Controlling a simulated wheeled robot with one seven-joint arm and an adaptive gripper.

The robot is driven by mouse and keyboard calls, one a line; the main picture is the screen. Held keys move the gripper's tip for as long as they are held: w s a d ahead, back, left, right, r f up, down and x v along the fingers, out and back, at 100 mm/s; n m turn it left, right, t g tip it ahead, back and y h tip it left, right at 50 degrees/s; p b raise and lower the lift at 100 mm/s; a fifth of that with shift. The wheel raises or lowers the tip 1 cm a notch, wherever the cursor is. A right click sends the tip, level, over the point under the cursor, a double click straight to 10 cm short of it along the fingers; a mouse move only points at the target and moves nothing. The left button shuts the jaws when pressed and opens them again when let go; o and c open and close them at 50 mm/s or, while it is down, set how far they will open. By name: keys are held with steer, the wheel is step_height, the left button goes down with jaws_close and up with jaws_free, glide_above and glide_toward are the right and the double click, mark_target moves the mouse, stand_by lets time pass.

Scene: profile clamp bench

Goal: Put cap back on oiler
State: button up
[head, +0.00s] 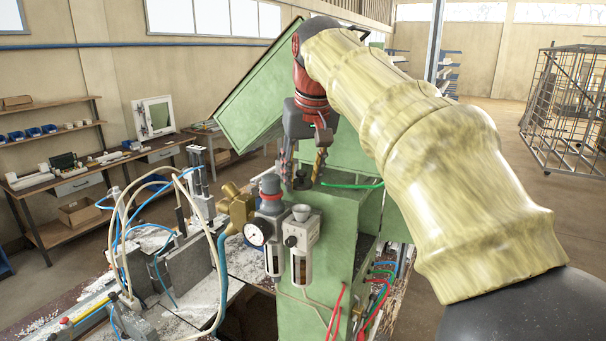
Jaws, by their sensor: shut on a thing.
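The oiler (301,245) is the right-hand grey unit on the front of the green machine column, with a clear bowl below. A small pale funnel-shaped piece (301,212) sits upright on its top. My gripper (302,178) points down above and slightly behind the oiler in the picture. Its fingers are shut on a small dark piece, which looks like the cap (302,182); the fingers partly hide it. The held piece is apart from the oiler top as far as I can tell, though the depth between them is unclear.
Beside the oiler on the left is a regulator with a pressure gauge (258,232) and red-grey knob. A brass fitting (237,207) stands further left. Looped hoses (130,230) and clamp parts fill the left bench. A green tube (352,186) passes right of the gripper.

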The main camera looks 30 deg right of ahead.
mark_target(304, 186)
steer(key=shift+f+b, duration=1.75)
steer(key=shift+f, duration=0.8)
steer(key=shift+f+p, duration=0.15)
steer(key=shift+p, duration=0.15)
stand_by(0.9)
steer(key=o, duration=1)
steer(key=o, duration=0.4)
steer(key=shift+o, duration=0.2)
